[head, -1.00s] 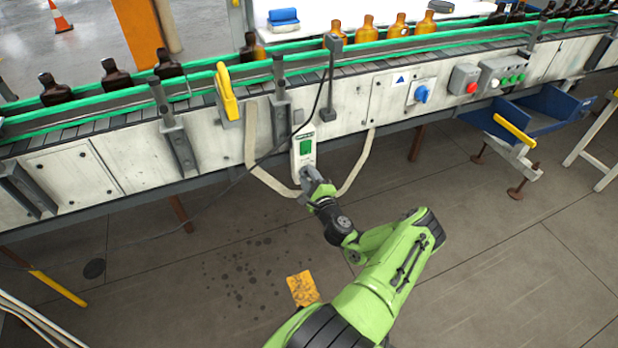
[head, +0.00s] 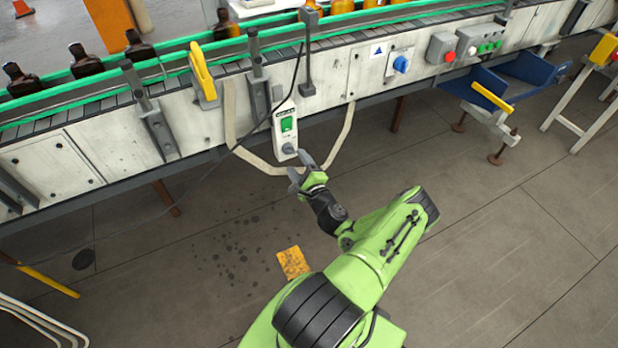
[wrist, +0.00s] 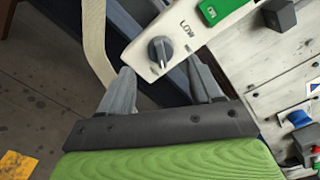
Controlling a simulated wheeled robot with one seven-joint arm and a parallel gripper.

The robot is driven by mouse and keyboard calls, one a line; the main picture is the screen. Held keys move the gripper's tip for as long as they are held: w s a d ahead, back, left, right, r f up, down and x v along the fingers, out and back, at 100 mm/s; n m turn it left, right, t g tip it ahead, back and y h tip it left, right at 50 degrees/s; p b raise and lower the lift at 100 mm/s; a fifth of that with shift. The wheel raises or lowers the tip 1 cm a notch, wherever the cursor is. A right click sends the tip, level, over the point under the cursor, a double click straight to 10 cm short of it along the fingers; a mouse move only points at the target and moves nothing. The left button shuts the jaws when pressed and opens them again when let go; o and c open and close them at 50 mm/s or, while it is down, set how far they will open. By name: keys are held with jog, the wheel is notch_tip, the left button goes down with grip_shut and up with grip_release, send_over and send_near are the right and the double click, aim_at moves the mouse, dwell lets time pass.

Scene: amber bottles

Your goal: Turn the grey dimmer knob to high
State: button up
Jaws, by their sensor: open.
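The grey dimmer knob (head: 288,148) sits at the lower end of a white control box (head: 276,129) hanging on the conveyor's side. In the wrist view the knob (wrist: 160,51) is round and dark grey with a raised grip. The printed word "LOW" is readable beside it; a smaller mark on its other side is too unclear to read. My gripper (head: 298,170) is open and empty, just below the knob and apart from it. In the wrist view the fingers of my gripper (wrist: 163,82) stand on either side of the knob's line, a little short of it.
A green switch (head: 287,124) is on the box above the knob. A black cable and a pale strap (head: 340,140) hang around the box. A blue rotary switch (head: 401,64) and a red button (head: 449,56) are further right. The floor below is open.

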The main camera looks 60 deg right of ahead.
jog(key=p+v, duration=0.2)
jog(key=v, duration=0.9)
